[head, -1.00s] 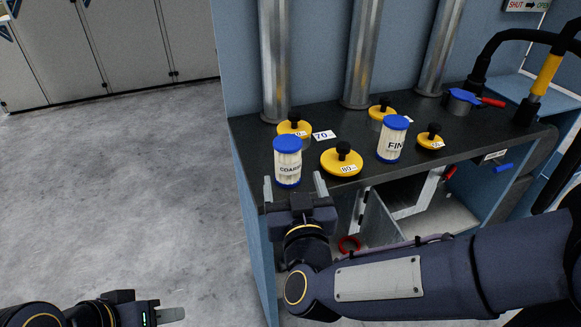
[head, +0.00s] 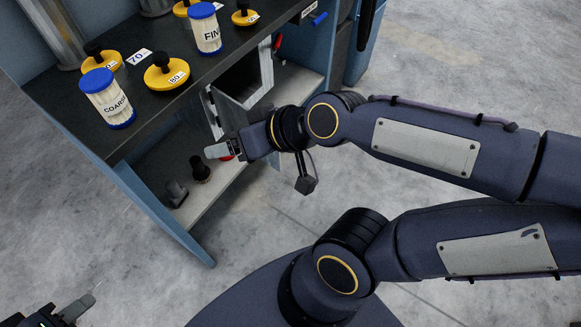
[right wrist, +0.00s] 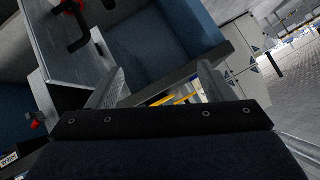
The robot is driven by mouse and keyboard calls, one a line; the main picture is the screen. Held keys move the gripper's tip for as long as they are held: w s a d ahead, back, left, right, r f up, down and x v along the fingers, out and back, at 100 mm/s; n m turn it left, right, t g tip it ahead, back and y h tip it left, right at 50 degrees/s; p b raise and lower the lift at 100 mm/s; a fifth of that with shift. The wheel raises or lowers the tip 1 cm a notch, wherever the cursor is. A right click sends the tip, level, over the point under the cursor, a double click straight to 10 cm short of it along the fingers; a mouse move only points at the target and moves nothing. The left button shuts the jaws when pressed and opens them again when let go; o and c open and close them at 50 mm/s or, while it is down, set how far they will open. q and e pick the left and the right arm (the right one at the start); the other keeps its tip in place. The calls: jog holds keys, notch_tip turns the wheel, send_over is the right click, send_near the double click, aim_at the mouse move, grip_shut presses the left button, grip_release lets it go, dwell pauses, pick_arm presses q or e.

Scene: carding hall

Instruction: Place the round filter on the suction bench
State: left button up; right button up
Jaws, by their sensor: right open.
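No thing in view is clearly marked as the round filter. Two round white canisters with blue caps stand upright on the dark bench top (head: 140,112) in the head view: one labelled COARSE (head: 107,100), one whose label begins FIN (head: 206,30). My right gripper (head: 218,150) is below the bench top, in front of the open lower part, near the open metal compartment (head: 245,80). The right wrist view shows its fingers (right wrist: 158,88) apart with nothing held. My left gripper (head: 82,305) is at the lower left, over the floor; its jaw gap is unclear.
Yellow discs with black knobs, including one marked 80 (head: 167,73), stand around the canisters. A black knobbed object (head: 200,170) and a grey piece (head: 176,192) sit on the lower shelf. The floor is clear.

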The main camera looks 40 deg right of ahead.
jog(key=s+d+f+m+g+h, duration=0.2)
jog(key=s+d+f+g, duration=0.1)
jog(key=s, duration=0.5)
jog(key=shift+s+d+f, duration=0.3)
jog(key=shift+d+f, duration=0.2)
jog(key=shift+d, duration=0.55)
